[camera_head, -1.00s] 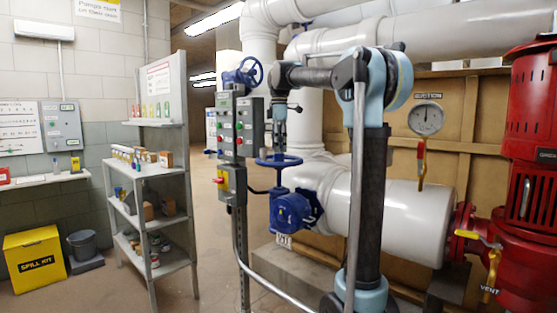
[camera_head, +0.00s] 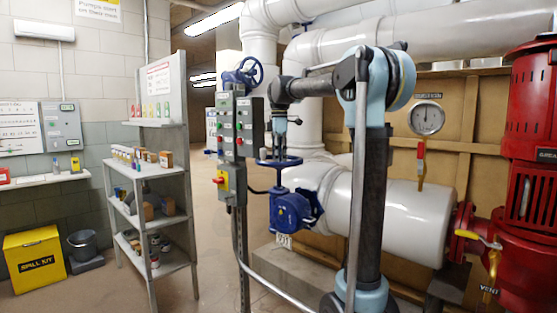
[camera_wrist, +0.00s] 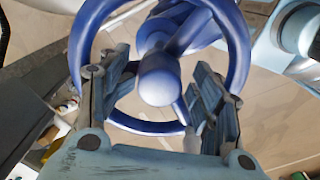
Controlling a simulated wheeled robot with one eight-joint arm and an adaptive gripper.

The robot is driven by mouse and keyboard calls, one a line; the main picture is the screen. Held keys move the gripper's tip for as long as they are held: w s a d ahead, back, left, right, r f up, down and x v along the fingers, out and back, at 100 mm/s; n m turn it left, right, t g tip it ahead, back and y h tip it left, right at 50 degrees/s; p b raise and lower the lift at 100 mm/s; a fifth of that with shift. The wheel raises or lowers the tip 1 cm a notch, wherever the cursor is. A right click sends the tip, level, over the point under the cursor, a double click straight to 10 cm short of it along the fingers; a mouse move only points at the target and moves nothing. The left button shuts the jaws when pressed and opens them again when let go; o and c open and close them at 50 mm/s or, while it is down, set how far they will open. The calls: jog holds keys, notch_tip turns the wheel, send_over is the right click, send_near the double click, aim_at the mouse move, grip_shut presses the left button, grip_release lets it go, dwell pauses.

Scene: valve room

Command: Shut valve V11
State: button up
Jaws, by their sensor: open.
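A blue handwheel (camera_head: 278,162) lies flat on top of a blue valve body (camera_head: 290,209) on the large white pipe. A small white tag (camera_head: 284,240) hangs below the valve; I cannot read it surely. My gripper (camera_head: 276,150) points down at the wheel from above. In the wrist view, the wheel's rim (camera_wrist: 240,45) and round hub (camera_wrist: 158,80) fill the upper middle. My gripper's two fingers (camera_wrist: 160,88) are apart, one on each side of the hub, with the rim around them. I cannot tell whether they touch the wheel.
A grey control box on a post (camera_head: 232,135) stands close left of the wheel. Another blue handwheel (camera_head: 250,72) is higher up behind it. A shelf (camera_head: 150,190) stands further left, and a red pump (camera_head: 525,180) at the right. The floor between shelf and post is open.

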jog(key=c, duration=0.9)
